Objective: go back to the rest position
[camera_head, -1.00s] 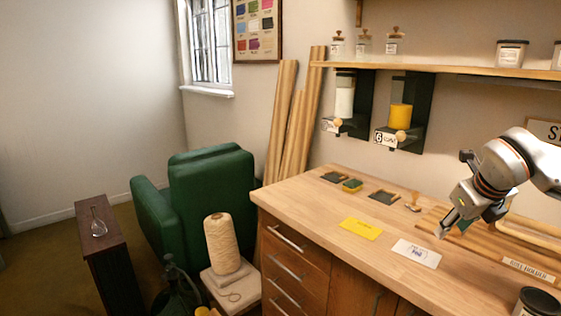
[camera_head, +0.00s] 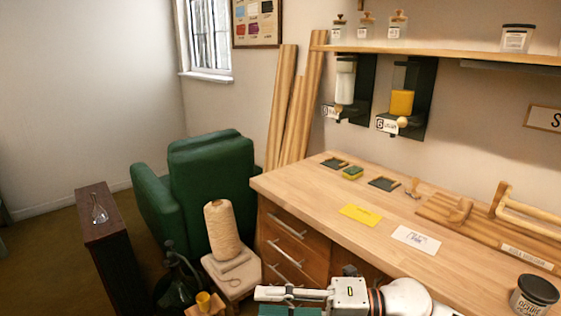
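My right gripper (camera_head: 291,294) is low at the bottom edge of the head view, in front of the workbench drawers. Its arm comes in from the lower right and its fingers point left. A light grey finger shows from the side, with a teal-green part (camera_head: 290,311) just below it, cut off by the frame edge. The frames do not show whether the fingers are apart or together. It is clear of the workbench top (camera_head: 310,197). My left gripper is out of view.
On the bench lie a yellow card (camera_head: 361,216), a white card (camera_head: 416,239), a wooden rack (camera_head: 500,237) and a dark-lidded jar (camera_head: 534,296). Left of the drawers, a twine cone (camera_head: 222,232) stands on a stool (camera_head: 232,284). A green armchair (camera_head: 205,185) is behind.

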